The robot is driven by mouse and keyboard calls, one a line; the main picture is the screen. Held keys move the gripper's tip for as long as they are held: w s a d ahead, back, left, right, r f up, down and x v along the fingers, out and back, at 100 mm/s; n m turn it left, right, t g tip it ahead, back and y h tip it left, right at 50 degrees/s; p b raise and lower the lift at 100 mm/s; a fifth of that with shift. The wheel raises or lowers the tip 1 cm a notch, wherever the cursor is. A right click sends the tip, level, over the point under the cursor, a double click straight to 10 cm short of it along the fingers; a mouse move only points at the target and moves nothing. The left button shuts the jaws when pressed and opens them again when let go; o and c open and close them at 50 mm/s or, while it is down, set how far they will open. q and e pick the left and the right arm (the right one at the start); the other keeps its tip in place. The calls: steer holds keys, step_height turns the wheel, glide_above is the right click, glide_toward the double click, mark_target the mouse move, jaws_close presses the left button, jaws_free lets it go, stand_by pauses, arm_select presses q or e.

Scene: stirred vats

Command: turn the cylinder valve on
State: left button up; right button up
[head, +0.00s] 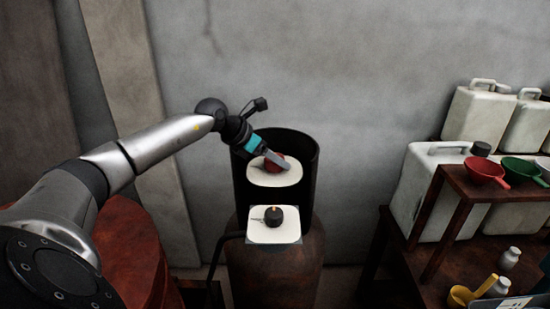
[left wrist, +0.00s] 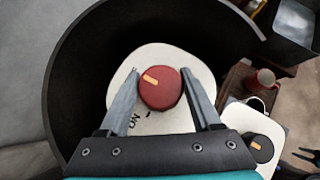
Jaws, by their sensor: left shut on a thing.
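The cylinder valve is a round red knob (head: 270,166) on a white plate (head: 282,179), inside a black open collar (head: 309,185) atop a rusty cylinder (head: 275,275). In the left wrist view the red knob (left wrist: 160,95) has an orange mark at its upper left, and the plate (left wrist: 175,122) bears the letters "ON" at lower left. My left gripper (head: 280,163) reaches down into the collar. In the left wrist view its fingers (left wrist: 160,80) are shut on the red knob, one on each side. My right gripper is not in view.
A black knob (head: 273,217) with an orange mark sits on a second white plate (head: 258,236) in front of the collar. The collar wall (left wrist: 62,100) curves closely around my fingers. Shelves at right hold white jugs (head: 420,180), a red funnel (head: 487,168) and a green funnel (head: 525,168).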

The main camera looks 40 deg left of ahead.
arm_select(q)
steer(key=c, duration=0.5)
steer(key=shift+c, duration=0.2)
